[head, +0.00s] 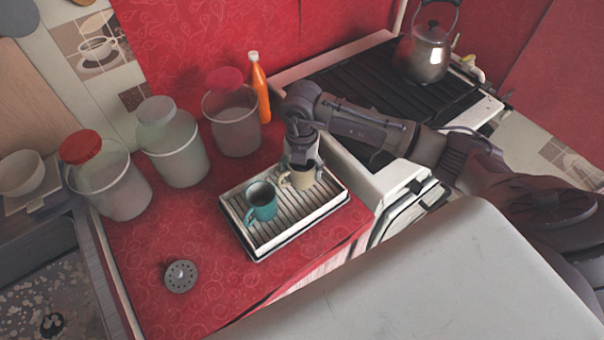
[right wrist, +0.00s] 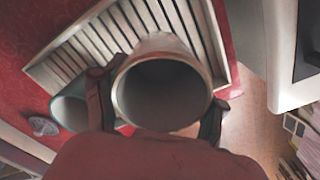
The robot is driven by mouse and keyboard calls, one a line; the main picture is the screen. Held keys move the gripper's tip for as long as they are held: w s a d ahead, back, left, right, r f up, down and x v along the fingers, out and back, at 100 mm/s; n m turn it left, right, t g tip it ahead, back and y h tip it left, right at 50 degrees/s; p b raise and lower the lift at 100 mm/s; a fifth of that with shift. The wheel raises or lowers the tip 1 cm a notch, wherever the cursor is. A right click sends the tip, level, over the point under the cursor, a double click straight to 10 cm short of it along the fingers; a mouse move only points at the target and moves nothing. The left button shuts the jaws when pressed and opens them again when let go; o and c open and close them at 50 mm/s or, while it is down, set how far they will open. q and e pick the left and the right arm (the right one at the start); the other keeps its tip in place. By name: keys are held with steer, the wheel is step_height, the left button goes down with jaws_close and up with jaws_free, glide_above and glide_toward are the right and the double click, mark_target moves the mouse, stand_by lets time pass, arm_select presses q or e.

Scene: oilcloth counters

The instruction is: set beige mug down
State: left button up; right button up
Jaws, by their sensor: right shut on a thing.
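The beige mug (head: 302,179) is at the right part of a white slatted drip tray (head: 283,237). My right gripper (head: 303,164) comes down over it from above, shut on it. In the right wrist view the mug (right wrist: 160,92) sits mouth toward the camera, with a finger of the gripper (right wrist: 158,112) on either side. The mug is upright; I cannot tell whether its base touches the slats. A teal mug (head: 262,204) stands on the tray just left of it, and it shows partly in the right wrist view (right wrist: 70,112). My left gripper is out of view.
Several lidded jars (head: 178,148) and an orange bottle (head: 261,92) stand behind the tray on the red counter. A small round perforated item (head: 180,276) lies front left. The stove (head: 385,85) with a kettle (head: 428,55) is to the right.

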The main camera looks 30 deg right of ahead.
mark_target(302, 177)
step_height(302, 177, down, 3)
steer(key=shift+s+r+p, duration=0.1)
steer(key=shift+r+p, duration=0.1)
steer(key=shift+p, duration=0.15)
steer(key=shift+f, duration=0.4)
steer(key=shift+f, duration=0.15)
steer(key=o, duration=1.4)
steer(key=shift+o, duration=0.2)
